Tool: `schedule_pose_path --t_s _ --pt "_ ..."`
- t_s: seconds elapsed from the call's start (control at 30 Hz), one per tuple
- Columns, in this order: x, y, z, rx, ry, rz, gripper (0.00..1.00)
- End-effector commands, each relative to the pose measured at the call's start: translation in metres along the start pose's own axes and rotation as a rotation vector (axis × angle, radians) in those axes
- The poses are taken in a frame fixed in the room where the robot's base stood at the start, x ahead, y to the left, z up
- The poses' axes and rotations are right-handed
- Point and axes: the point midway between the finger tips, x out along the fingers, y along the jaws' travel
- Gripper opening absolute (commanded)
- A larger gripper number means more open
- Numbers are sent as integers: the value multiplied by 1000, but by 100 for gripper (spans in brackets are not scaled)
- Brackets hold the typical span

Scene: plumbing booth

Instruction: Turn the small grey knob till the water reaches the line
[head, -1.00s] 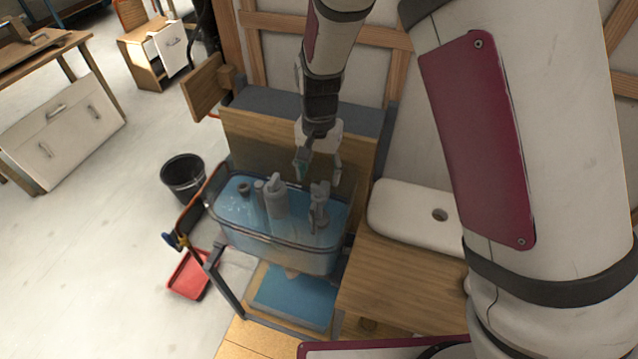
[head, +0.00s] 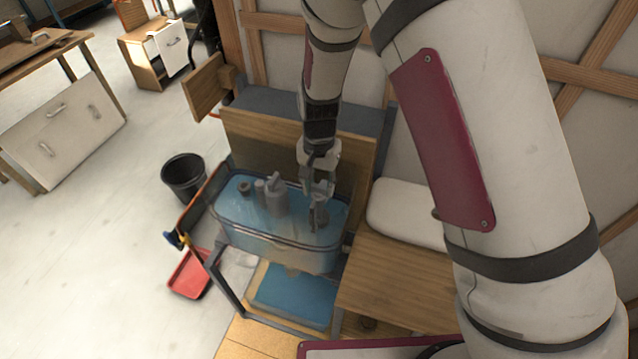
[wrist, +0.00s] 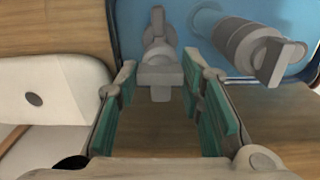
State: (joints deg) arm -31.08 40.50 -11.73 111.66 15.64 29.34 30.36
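The clear water tank (head: 285,250) stands on a frame, with blue water in it. A small grey fitting (head: 319,215) stands at its right end; it also shows in the wrist view (wrist: 158,75). I cannot tell which part of it is the knob. My gripper (head: 319,188) is above the tank, right at the top of this fitting. In the wrist view my gripper (wrist: 162,100) is open, its green pads apart, with the fitting between or just past the fingertips. I cannot tell whether they touch. I cannot make out the line.
A larger grey valve (head: 275,195) stands in the tank beside the fitting, on the right in the wrist view (wrist: 255,45). A white basin (head: 405,213) sits on a wooden counter (head: 390,285) to the right. A black bucket (head: 184,176) and red dustpan (head: 188,275) are on the floor left.

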Motion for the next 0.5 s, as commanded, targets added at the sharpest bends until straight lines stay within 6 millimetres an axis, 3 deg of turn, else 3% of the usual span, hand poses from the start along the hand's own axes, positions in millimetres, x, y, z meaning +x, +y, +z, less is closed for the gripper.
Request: schedule_pose_path --t_s 0.5 --pt "0 1 0 -351 0 0 7"
